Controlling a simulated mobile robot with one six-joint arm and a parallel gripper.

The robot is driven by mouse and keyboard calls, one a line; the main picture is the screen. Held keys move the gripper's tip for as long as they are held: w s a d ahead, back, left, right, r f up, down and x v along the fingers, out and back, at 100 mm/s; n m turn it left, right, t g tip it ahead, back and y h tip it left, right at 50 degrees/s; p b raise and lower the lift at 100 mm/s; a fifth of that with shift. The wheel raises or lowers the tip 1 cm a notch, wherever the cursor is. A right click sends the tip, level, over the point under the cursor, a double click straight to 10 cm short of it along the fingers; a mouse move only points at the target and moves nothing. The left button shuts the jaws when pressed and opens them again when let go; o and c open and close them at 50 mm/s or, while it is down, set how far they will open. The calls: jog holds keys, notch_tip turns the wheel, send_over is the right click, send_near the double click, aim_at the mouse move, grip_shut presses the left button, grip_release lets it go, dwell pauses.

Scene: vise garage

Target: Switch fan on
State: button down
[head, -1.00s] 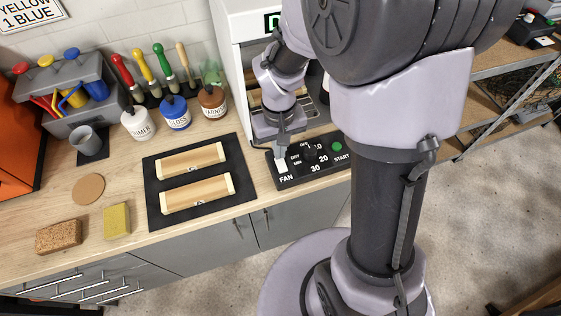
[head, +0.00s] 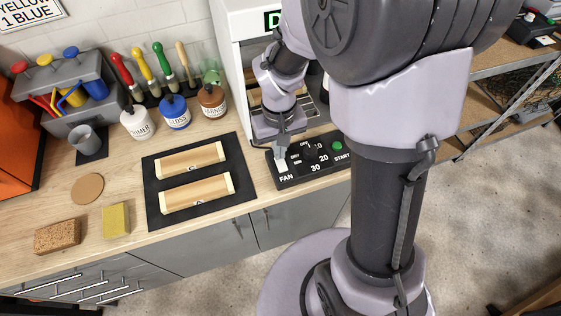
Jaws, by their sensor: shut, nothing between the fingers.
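The black control panel (head: 297,175) lies on the bench in front of the white cabinet. The white fan switch (head: 281,165) is at its left end, above the word FAN. A dark timer dial (head: 309,153) with numbers is in the middle, and a green START button (head: 337,145) is at the right. My gripper (head: 281,150) points down at the fan switch with its fingers shut and empty. The fingertips are at the top of the switch; I cannot tell whether they touch it. The switch's on or off position cannot be read.
The white cabinet (head: 229,60) with a lit display stands behind the panel. A black mat (head: 152,190) with two wooden pieces lies to the left. Several bottles, including a blue one (head: 174,113), stand behind it. My arm hides the area to the right.

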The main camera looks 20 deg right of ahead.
jog(key=shift+f+b, duration=0.55)
jog(key=shift+f, duration=0.1)
notch_tip(320, 180, up, 7)
jog(key=p, duration=0.6)
jog(key=shift+r, duration=0.15)
notch_tip(320, 180, up, 6)
jog(key=m+t+b, duration=0.2)
jog(key=b, duration=0.1)
send_over(278, 168)
jog(key=s+a+r+m+t+y+b, duration=0.1)
jog(key=s+r+t, duration=0.1)
jog(key=s, duration=0.3)
jog(key=s+a+r+m+t+y+b, duration=0.1)
jog(key=s+r+b, duration=0.1)
jog(key=s+r, duration=0.2)
jog(key=shift+s+a+t, duration=0.35)
jog(key=shift+s+t, duration=0.05)
jog(key=shift+s, duration=0.4)
